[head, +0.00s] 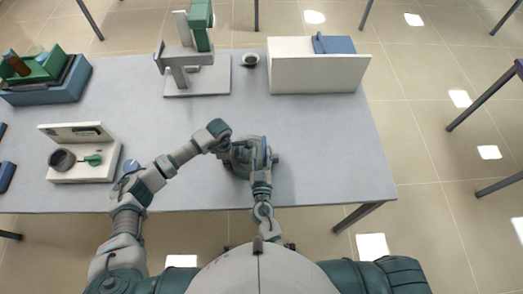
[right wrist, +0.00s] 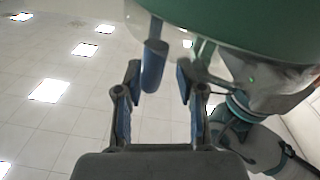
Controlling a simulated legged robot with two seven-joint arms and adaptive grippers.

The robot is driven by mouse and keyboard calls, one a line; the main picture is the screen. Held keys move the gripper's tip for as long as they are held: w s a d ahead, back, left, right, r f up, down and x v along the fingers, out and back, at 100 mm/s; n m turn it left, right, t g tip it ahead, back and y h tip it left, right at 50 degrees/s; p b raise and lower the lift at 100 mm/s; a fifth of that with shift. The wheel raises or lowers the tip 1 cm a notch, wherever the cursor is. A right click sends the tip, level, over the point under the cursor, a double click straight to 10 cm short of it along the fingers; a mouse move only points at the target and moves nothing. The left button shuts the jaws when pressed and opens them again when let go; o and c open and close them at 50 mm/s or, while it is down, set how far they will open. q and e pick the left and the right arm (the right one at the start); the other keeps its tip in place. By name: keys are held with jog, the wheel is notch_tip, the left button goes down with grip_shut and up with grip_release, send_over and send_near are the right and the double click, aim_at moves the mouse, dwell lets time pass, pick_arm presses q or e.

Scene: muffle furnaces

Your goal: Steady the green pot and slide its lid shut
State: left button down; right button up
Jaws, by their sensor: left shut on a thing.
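The green pot (head: 240,170) stands near the front edge of the table, largely hidden by my grippers. In the right wrist view its rounded green body (right wrist: 230,22) fills the top. A blue handle (right wrist: 153,66) hangs between the fingers of my right gripper (right wrist: 156,88), with gaps on both sides. My right gripper (head: 261,160) is open at the pot's right side. My left gripper (head: 226,150) is shut on the pot at its left side. The lid cannot be told clearly from the pot.
A grey-green press-like stand (head: 195,80) and a white box (head: 320,72) stand at the back of the table (head: 320,150). A small dark-rimmed cup (head: 250,59) is between them. A white holder (head: 90,170) lies at left. The table right of the pot is clear.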

jog(key=s+a+f, duration=0.1)
jog(key=s, duration=0.8)
jog(key=shift+a+g, duration=0.3)
jog(key=shift+a, duration=0.1)
pick_arm(q)
jog(key=c, duration=0.9)
grip_release()
jog(key=shift+r+p, duration=1)
jog(key=shift+r, duration=0.55)
jog(key=shift+r+p, duration=1.75)
jog(key=shift+r, duration=1.5)
jog(key=shift+r+p, duration=0.6)
jog(key=shift+r, duration=0.55)
pick_arm(e)
notch_tip(320, 180, up, 7)
